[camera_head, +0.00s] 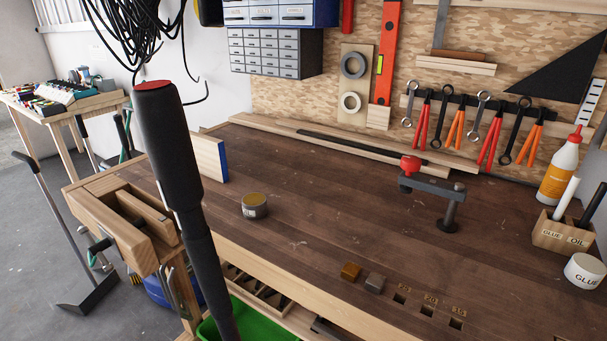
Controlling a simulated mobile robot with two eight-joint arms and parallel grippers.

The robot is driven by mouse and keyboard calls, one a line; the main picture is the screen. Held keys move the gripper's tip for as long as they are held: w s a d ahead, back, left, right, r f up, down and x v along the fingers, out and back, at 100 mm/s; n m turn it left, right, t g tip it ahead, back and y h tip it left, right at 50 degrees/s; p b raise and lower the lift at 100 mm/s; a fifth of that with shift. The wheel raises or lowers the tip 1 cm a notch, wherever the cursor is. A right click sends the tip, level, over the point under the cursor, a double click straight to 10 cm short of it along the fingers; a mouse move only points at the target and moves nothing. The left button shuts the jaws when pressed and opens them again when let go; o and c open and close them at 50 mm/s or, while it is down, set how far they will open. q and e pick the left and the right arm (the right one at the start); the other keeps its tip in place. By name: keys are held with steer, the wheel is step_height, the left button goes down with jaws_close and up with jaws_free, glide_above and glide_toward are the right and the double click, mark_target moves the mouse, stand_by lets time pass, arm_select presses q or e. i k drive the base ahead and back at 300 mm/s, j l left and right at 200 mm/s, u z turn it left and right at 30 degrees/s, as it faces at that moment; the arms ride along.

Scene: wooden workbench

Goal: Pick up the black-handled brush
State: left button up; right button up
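A black handle (593,206), which looks like that of the black-handled brush, leans out of a small wooden holder (550,239) at the right edge of the bench. It stands on the side marked "Oil" and tilts up to the right. Its lower end is hidden in the holder and its top is close to the picture's edge. A white handle (568,193) stands beside it on the side marked "GLUE". No gripper fingers show in the head view, so neither gripper is seen near the holder.
A glue bottle (560,169) stands behind the holder and a white glue jar (584,270) in front.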

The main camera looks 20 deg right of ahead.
mark_target(598, 195)
steer(key=z, duration=2.25)
steer(key=k, duration=0.25)
steer(key=k+u, duration=0.2)
steer(key=u, duration=0.2)
steer(key=k+j+u, duration=0.1)
steer(key=u, duration=0.35)
steer(key=l+u, duration=0.15)
steer(key=u, duration=1.5)
steer(key=k+l, duration=0.2)
steer(key=l, duration=0.2)
steer(key=k+l, duration=0.2)
steer(key=l, duration=0.15)
steer(key=k+l, duration=0.15)
steer(key=l, duration=0.25)
steer(key=k+l, duration=0.2)
steer(key=l, duration=0.2)
steer(key=k+l+u, duration=0.1)
steer(key=l, duration=0.3)
steer(key=k, duration=0.1)
